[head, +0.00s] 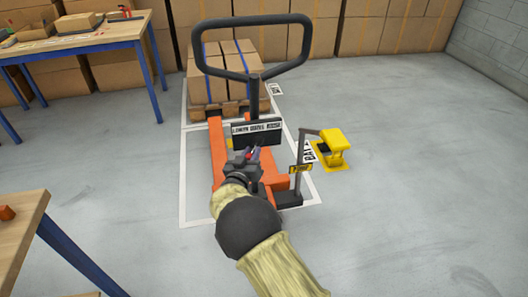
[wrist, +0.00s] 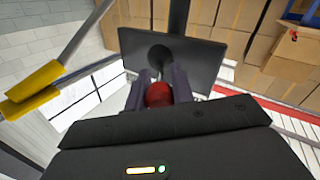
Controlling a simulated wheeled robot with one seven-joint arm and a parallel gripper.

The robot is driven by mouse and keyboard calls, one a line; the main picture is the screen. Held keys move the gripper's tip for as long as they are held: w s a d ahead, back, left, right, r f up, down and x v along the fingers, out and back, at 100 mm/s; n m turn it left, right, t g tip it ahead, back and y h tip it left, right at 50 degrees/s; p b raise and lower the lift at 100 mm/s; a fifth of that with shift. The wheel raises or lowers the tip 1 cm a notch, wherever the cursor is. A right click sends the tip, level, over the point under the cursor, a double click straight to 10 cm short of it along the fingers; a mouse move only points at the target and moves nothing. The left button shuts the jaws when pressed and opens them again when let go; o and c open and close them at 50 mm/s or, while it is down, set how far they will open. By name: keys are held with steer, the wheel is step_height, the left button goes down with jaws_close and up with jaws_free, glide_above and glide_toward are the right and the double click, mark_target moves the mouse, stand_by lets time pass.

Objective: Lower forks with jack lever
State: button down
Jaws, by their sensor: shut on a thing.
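The orange pallet jack (head: 217,150) stands on the floor with its black loop handle (head: 254,20) upright. A black plate (head: 270,133) with white lettering, seemingly LOWER, DRIVE and RAISE, sits on the handle's shaft; it also shows in the wrist view (wrist: 205,62). My gripper (head: 256,152) is in front of this plate. In the wrist view, my gripper (wrist: 161,82) has its two dark fingers on either side of the red knob (wrist: 159,95) of the jack lever, shut on it. The lever's stem is mostly hidden, and I cannot tell its setting.
A wooden pallet (head: 228,112) with strapped cartons (head: 227,82) sits behind the jack. A grey post (head: 301,160) with a yellow block (head: 335,141) stands close at right. Workbenches (head: 75,42) (head: 25,215) are at left. Open floor (head: 430,180) lies at right.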

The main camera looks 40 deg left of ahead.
steer(key=shift+w, duration=0.1)
stand_by(0.4)
steer(key=c, duration=1.2)
jaws_free()
steer(key=p+v, duration=0.2)
steer(key=v, duration=1.5)
steer(key=shift+s, duration=0.2)
